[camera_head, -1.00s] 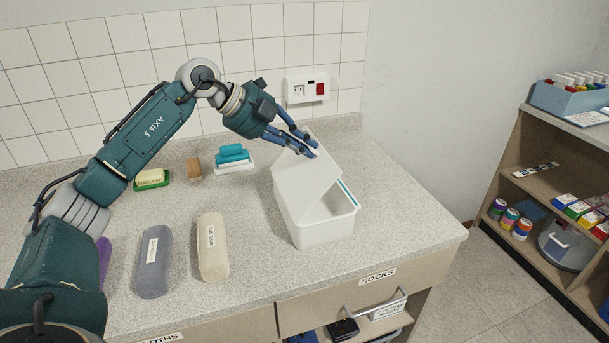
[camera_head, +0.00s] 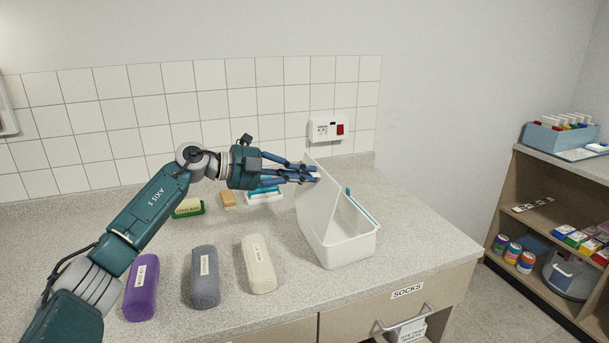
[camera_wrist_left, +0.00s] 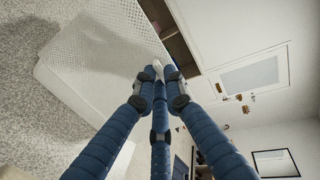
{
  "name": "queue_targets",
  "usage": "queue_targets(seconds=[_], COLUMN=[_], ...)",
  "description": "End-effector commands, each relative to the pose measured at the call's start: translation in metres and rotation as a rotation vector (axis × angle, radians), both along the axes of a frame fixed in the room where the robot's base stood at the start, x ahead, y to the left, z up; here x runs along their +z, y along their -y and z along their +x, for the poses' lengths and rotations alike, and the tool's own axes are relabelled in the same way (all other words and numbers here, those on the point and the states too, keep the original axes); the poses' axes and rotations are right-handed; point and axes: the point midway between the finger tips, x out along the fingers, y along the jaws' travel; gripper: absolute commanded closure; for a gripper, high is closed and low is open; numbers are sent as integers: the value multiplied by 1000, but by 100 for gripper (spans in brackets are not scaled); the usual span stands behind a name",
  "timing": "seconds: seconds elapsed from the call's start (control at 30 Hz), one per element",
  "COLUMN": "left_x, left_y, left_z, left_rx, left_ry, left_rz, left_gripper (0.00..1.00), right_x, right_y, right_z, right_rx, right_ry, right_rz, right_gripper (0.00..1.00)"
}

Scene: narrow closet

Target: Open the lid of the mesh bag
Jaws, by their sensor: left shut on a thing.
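The mesh bag (camera_head: 350,248) is a white, box-shaped container on the counter. Its white lid (camera_head: 322,200) stands raised and steeply tilted along the left side, and the inside of the bag shows. A teal strip runs along the bag's far right rim. My left gripper (camera_head: 312,173) is shut on the upper edge of the lid, reaching in from the left. In the left wrist view the blue fingers (camera_wrist_left: 160,80) close together at the edge of a pale mesh panel (camera_wrist_left: 95,60). The exact contact is partly hidden by the fingers.
Rolled purple (camera_head: 141,290), grey (camera_head: 205,285) and cream (camera_head: 258,270) cloths lie left of the bag. A wall socket (camera_head: 328,128) is behind the bag. The counter right of the bag is clear.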

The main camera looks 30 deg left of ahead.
Motion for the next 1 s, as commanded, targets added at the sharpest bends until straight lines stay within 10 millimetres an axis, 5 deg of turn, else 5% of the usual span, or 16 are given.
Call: queue_targets(seconds=[1.0], left_x=[-6], left_y=[0], left_z=[-1], left_rx=[0], left_ry=[-11], left_rz=[7], left_gripper=[100], right_x=[-1], right_y=[-2], right_z=[-5], right_rx=[-1], right_ry=[-10], right_rz=[2], right_gripper=[60])
